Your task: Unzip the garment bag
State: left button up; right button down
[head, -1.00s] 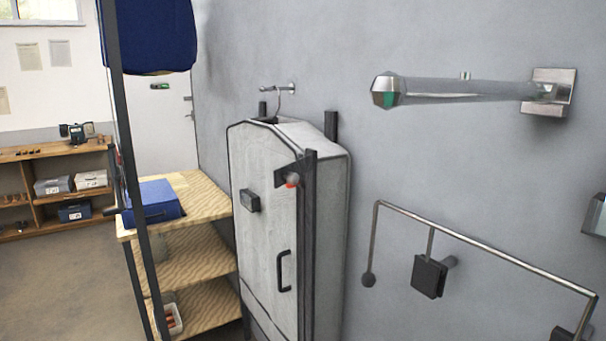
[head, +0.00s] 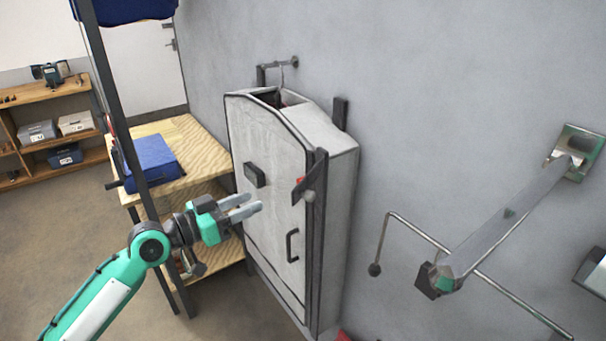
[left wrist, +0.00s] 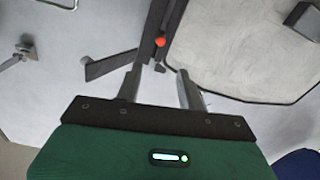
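The pale grey garment bag (head: 265,150) with dark edging hangs upright against the wall from a hook (head: 294,62). A dark strip (head: 316,230) runs down its front right edge. Near the strip's top is a dark tab (head: 316,178) with a small red piece (head: 300,181); the red piece also shows in the left wrist view (left wrist: 160,42). My left gripper (head: 257,202) is open and empty in front of the bag, left of and a little below the tab. In the left wrist view its fingers (left wrist: 160,74) are apart, below the red piece. My right gripper is not in view.
A wooden shelf unit (head: 185,137) with a blue case (head: 151,160) stands left of the bag, behind a dark post (head: 110,100). A thick rod (head: 510,220) and a thin bent rail (head: 440,240) stick out from the wall at right. Open floor lies at lower left.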

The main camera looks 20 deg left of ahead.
pick_arm(q)
jog(key=p+x, duration=0.6)
jog(key=x, duration=0.7)
jog(key=shift+d+f, duration=0.1)
jog(key=shift+w, duration=0.1)
grip_shut()
